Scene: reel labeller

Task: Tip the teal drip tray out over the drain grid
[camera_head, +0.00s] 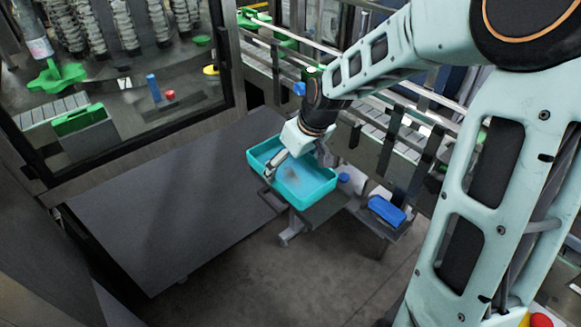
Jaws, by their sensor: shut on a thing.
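The teal drip tray (318,196) is a shallow rectangular open box in the middle of the head view. It looks roughly level, with a greyish patch on its inner floor. My gripper (283,164) reaches down over the tray from the upper right and is shut on it. The fingers are at the tray's back left part; their exact contact is partly hidden by the gripper body. A dark surface lies just under the tray; I cannot tell whether the tray touches it. I cannot make out a drain grid.
A blue object (387,210) lies on a small dark shelf right of the tray. A conveyor with rails (400,133) runs behind. A wide dark panel (170,210) lies to the left. A glazed machine (120,80) stands at the upper left. Floor shows in front.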

